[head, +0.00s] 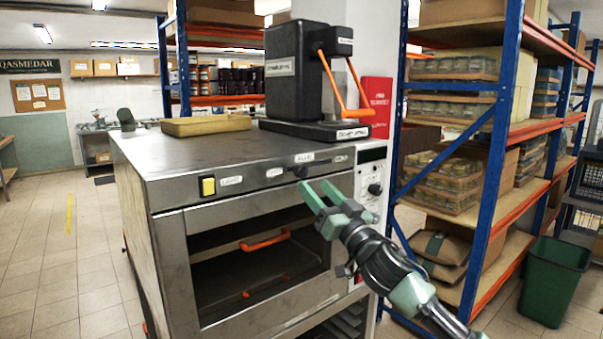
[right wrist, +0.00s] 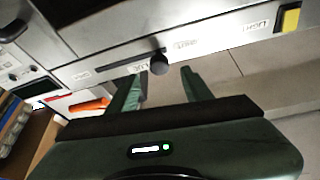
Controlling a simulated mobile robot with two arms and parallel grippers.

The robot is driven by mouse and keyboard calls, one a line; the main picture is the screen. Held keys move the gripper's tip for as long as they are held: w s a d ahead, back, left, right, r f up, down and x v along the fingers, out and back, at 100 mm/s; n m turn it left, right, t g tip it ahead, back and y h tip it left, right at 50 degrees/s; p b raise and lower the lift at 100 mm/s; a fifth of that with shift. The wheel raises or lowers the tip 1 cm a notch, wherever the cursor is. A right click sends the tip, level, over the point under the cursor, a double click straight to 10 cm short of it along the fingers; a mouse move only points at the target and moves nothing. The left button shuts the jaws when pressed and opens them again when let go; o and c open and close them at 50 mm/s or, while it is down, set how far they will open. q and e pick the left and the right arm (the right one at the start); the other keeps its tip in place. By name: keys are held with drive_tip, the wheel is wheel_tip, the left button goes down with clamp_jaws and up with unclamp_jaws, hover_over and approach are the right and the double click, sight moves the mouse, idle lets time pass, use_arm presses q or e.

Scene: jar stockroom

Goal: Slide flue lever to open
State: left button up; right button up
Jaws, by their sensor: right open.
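The flue lever is a small black knob (head: 300,171) on the upper front strip of the steel oven (head: 170,190), below a label reading FLUE. It sits at the left end of a dark horizontal slot. In the right wrist view, which is turned over, the round knob (right wrist: 159,64) stands at the right end of the slot. My right gripper (head: 317,187) is open and empty, just below the knob in the head view. In the right wrist view its fingers (right wrist: 160,76) lie either side of the knob's line; contact cannot be told. My left gripper is not in view.
A yellow switch (head: 208,186) is on the same strip. A black press with an orange lever (head: 345,90) and a tan tray (head: 206,125) stand on top. Blue-framed shelves (head: 490,150) and a green bin (head: 553,283) are right.

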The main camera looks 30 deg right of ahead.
sight(303, 174)
drive_tip(key=p+x, duration=0.3)
drive_tip(key=x, duration=0.4)
drive_tip(key=shift+r, duration=0.1)
drive_tip(key=shift+w, duration=0.3)
clamp_jaws()
idle(1.0)
